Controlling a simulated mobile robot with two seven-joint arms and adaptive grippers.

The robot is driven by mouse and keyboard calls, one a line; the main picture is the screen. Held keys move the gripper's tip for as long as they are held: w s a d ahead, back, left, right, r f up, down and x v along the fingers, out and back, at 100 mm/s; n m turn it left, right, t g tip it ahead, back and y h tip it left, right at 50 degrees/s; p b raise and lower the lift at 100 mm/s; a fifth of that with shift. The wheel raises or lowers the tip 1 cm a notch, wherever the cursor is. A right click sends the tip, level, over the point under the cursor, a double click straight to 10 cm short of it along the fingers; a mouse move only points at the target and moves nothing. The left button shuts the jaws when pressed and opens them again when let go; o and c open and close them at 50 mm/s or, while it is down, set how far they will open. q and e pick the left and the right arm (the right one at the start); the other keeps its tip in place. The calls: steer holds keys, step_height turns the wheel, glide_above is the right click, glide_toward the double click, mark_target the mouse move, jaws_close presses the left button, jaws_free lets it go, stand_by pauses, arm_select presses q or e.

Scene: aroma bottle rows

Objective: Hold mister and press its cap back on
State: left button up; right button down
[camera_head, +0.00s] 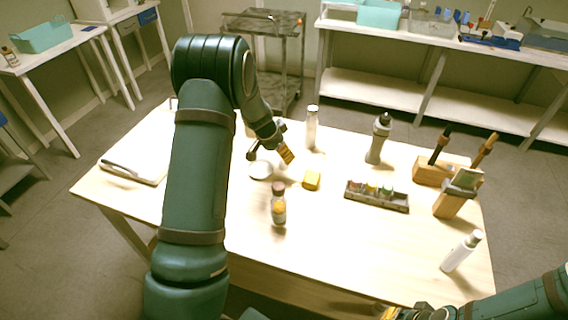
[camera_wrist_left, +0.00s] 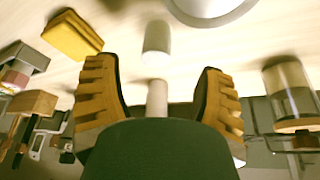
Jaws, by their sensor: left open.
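A slim white bottle (camera_head: 311,130) stands upright behind the middle of the table. I cannot tell for sure which is the mister, nor pick out a loose cap. My left gripper (camera_head: 286,154) is open and empty over the table, a little left of and nearer than the slim bottle. In the left wrist view a pale cylinder (camera_wrist_left: 157,38) shows beyond the open fingers (camera_wrist_left: 160,98), in line with the gap. My right gripper (camera_head: 388,313) is partly cut off at the bottom edge.
A yellow block (camera_head: 311,180), an amber-labelled bottle (camera_head: 278,207) and a white dish (camera_head: 260,169) are near the left gripper. A rack of small bottles (camera_head: 377,196), a grey bottle (camera_head: 379,138) and wooden holders (camera_head: 430,172) stand to the right. The front middle is clear.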

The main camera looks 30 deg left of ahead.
arm_select(q)
steer(key=shift+w+f, duration=0.2)
steer(key=shift+f, duration=0.35)
steer(key=shift+d+b+x, duration=0.1)
steer(key=shift+b+x, duration=0.15)
steer(key=shift+x, duration=1.05)
steer(key=shift+d+b+x, duration=0.15)
steer(key=shift+b+x, duration=0.1)
steer(key=shift+x, duration=1.05)
steer(key=shift+s, duration=0.1)
steer(key=c, duration=0.8)
